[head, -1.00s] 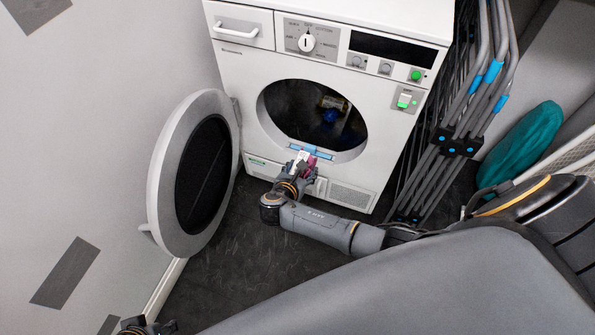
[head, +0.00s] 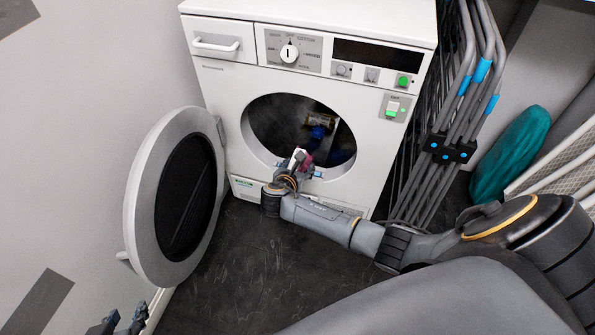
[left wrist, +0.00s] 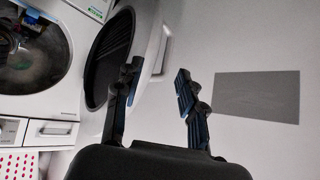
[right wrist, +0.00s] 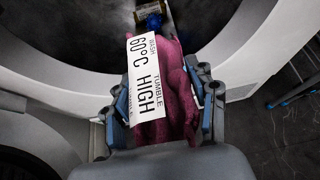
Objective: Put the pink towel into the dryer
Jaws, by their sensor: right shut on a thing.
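The pink towel (right wrist: 176,95) is bunched between the fingers of my right gripper (right wrist: 165,105), with a white care label on it in the right wrist view. In the head view the right gripper (head: 298,168) holds the towel (head: 304,158) at the lower rim of the dryer (head: 222,110) opening. The dryer's round door (head: 137,215) stands wide open to the left. Inside the dark drum (head: 275,125) are a blue thing and a tan thing. My left gripper (left wrist: 158,95) is open and empty in the left wrist view, in front of the wall; it also shows at the bottom left of the head view (head: 120,325).
A folded grey drying rack (head: 450,140) stands right of the dryer. A teal bundle (head: 510,155) lies beyond it, by a white mesh basket (head: 565,165). The dark floor (head: 235,270) before the dryer is clear. The left wall is close to the open door.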

